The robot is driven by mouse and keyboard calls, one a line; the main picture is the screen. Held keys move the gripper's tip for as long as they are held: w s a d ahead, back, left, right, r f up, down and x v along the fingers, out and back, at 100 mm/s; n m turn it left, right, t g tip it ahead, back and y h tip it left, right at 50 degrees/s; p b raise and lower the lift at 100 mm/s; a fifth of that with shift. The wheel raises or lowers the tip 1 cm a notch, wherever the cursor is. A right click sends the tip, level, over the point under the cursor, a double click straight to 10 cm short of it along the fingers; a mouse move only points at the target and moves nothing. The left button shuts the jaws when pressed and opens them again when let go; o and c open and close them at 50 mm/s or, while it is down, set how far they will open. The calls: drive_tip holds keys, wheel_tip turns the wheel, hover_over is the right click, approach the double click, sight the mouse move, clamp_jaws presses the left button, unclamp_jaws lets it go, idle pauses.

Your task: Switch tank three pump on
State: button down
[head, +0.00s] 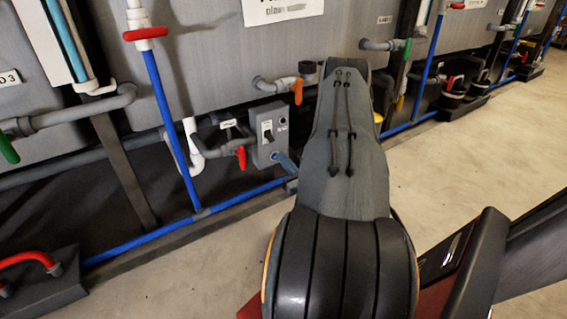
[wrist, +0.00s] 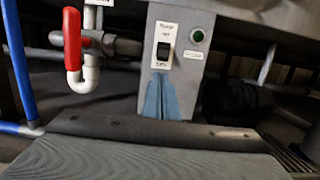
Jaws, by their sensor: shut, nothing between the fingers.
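A grey control box (head: 268,137) stands low in front of the middle tank, and it fills the upper middle of the wrist view (wrist: 148,90). It carries a black rocker switch (wrist: 163,53) on a white plate, which also shows in the head view (head: 267,132). A green round lamp or button (wrist: 197,36) is right of the switch. My gripper (wrist: 161,80) has blue fingers shut and empty, just below the switch in the picture. I cannot tell whether they touch the box.
A red-handled valve (wrist: 72,38) on a pipe is left of the box. An orange-handled valve (head: 297,88) is above it. Blue pipes (head: 172,125) run beside and below. A label ending in 3 (head: 9,78) is on the left tank. The floor (head: 480,150) at right is clear.

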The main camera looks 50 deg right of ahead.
sight(270, 138)
drive_tip(key=b+x, duration=0.2)
drive_tip(key=x, duration=0.5)
drive_tip(key=shift+b, duration=0.35)
drive_tip(key=shift+s+r+p, duration=0.2)
drive_tip(key=shift+p, duration=0.45)
